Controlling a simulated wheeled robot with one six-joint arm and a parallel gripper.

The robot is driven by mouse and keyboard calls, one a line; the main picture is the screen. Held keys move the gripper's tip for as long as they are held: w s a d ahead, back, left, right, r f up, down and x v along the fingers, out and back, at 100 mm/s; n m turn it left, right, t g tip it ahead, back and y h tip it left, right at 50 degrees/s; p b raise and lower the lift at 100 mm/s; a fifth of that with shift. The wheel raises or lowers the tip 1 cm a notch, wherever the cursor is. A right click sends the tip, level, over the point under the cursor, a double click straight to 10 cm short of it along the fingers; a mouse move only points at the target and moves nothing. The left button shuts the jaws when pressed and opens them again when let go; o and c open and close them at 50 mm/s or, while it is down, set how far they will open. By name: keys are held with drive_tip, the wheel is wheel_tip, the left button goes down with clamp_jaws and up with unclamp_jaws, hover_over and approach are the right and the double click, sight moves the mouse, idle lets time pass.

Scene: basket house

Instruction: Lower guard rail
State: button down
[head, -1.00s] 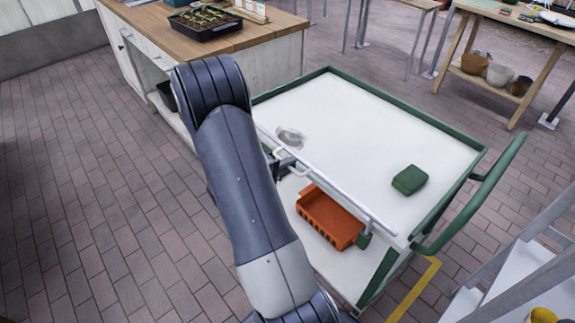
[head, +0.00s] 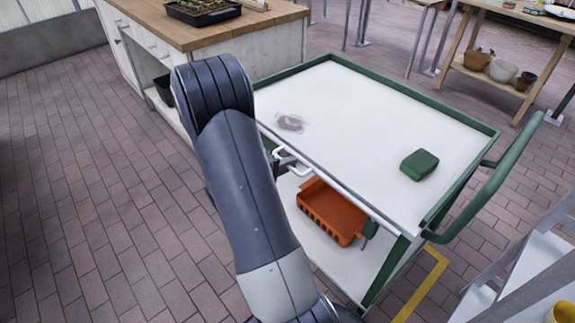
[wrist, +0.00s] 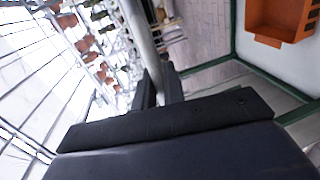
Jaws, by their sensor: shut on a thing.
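The guard rail (head: 342,191) is a thin pale bar along the near long side of the green-framed white cart (head: 350,110). It lies about level with the edge of the top shelf. A small white handle (head: 292,160) sticks out from it near my arm. In the wrist view my gripper (wrist: 160,88) has its dark fingers closed around a pale bar (wrist: 140,32) of the rail or its handle. In the head view my arm hides most of the gripper.
An orange bin (head: 331,212) sits on the lower shelf. A wooden-topped cabinet (head: 200,35) stands behind. A grey ladder-like frame (head: 530,265) is at right. The brick floor at left is clear.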

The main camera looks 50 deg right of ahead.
drive_tip(key=c, duration=1.6)
unclamp_jaws()
drive_tip(key=shift+f, duration=0.25)
drive_tip(key=shift+o, duration=0.2)
drive_tip(key=v, duration=1.1)
drive_tip(key=shift+d+r, duration=0.1)
drive_tip(key=shift+d, duration=0.05)
drive_tip(key=x, duration=0.7)
drive_tip(key=p+x, duration=0.1)
drive_tip(key=x, duration=0.2)
drive_tip(key=shift+d+r, duration=0.25)
drive_tip(key=shift+d, duration=0.15)
drive_tip(key=shift+r, duration=0.1)
drive_tip(key=shift+s, duration=0.1)
